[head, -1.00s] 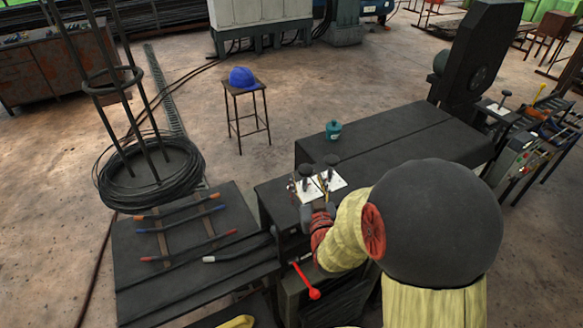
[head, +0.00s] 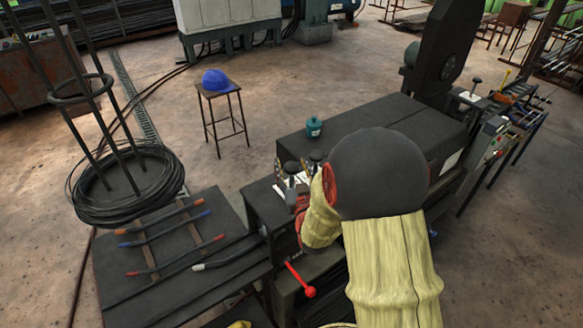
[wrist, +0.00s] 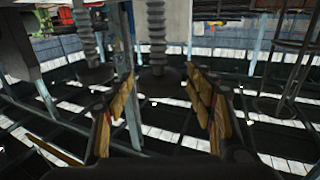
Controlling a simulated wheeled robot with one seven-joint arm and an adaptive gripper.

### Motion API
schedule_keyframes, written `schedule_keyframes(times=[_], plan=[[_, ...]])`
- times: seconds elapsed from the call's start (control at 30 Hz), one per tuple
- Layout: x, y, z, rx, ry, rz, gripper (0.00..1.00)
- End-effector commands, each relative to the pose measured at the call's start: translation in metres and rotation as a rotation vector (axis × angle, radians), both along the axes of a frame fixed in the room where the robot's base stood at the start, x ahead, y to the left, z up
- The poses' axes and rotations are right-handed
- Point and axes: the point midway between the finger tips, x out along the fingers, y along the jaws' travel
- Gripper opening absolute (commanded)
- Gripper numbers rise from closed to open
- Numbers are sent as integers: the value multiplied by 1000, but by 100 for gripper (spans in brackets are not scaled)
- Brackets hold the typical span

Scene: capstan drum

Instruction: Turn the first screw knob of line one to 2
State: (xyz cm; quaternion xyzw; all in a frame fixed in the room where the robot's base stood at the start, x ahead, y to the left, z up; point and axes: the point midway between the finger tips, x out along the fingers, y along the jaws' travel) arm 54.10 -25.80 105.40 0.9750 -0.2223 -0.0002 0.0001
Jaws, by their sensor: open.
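Two dark screw knobs stand on a black block on the bench: one knob (head: 291,168) on the left, another knob (head: 315,156) beside it, partly hidden by my arm. The wrist view appears upside down. There one knob (wrist: 157,84) on a ribbed threaded stem lies between the open fingers of my gripper (wrist: 150,92), seemingly ahead of the tips. The other knob (wrist: 92,73) is to the left, near the left finger. I cannot tell whether any finger touches a knob. In the head view my gripper is mostly hidden behind my arm. No scale numbers are readable.
A red-tipped lever (head: 310,291) sticks out below the block. A teal container (head: 314,127) stands on the black machine bed (head: 372,120). A coil of black wire (head: 88,202) and a blue helmet on a stool (head: 215,80) are to the left.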

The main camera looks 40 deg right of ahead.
Motion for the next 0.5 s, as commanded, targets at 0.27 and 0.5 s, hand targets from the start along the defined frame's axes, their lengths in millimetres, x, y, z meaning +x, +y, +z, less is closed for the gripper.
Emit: schedule_keyframes(times=[0.27, 0.5], plan=[[0, 0, 0, 0, 0, 0, 51], [0, 0, 0, 0, 0, 0, 38]])
